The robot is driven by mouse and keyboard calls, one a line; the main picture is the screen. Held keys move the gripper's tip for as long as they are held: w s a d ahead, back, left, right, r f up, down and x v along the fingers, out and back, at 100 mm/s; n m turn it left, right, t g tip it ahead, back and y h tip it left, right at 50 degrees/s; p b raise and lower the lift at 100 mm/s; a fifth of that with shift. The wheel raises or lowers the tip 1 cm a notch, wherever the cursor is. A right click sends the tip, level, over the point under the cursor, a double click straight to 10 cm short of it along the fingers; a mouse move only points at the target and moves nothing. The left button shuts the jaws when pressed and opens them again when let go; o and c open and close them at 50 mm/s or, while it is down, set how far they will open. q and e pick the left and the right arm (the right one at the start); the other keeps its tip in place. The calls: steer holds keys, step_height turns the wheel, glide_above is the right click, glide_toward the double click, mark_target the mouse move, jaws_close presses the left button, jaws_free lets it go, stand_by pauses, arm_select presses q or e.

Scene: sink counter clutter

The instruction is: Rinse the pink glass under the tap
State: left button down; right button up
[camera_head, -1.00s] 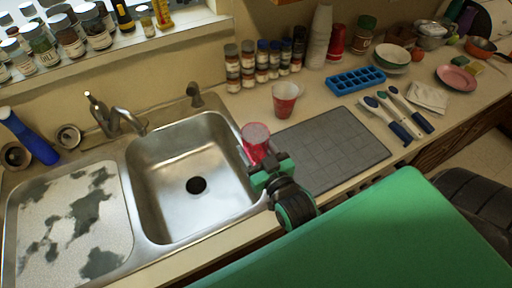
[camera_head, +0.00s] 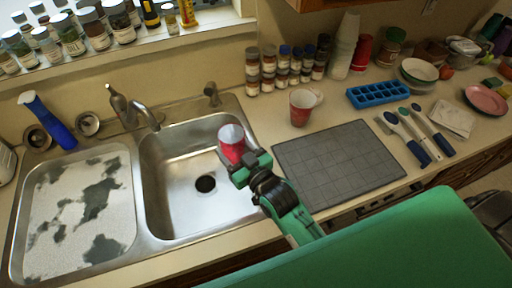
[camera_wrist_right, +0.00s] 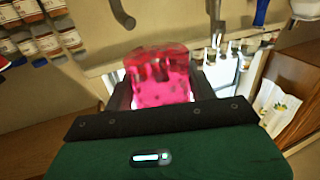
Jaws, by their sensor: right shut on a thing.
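The pink glass (camera_head: 231,146) is held by my right gripper (camera_head: 247,166) over the right side of the sink basin (camera_head: 176,193). In the right wrist view the glass (camera_wrist_right: 162,78) looks bright pink and see-through between the two fingers. The tap (camera_head: 146,115) stands behind the basin, to the left of the glass, and the glass is apart from it. No water stream shows. My left gripper is not in view.
A red cup (camera_head: 301,107) and a grey mat (camera_head: 338,164) are on the counter right of the sink. A blue bottle (camera_head: 48,121) and several spice jars (camera_head: 267,72) stand at the back.

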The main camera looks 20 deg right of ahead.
steer(key=w+a+f+n+g+y+b, duration=0.1)
steer(key=w+a+n+y+b, duration=0.2)
steer(key=n, duration=0.9)
steer(key=w+a+f+n+g+y+b, duration=0.1)
steer(key=w+a+f+n+y+b, duration=0.1)
steer(key=n, duration=0.9)
steer(key=shift+w+a+f+n+g+y+b, duration=0.3)
steer(key=shift+w+a+n+y+b, duration=0.1)
steer(key=shift+w+a+y+b, duration=0.5)
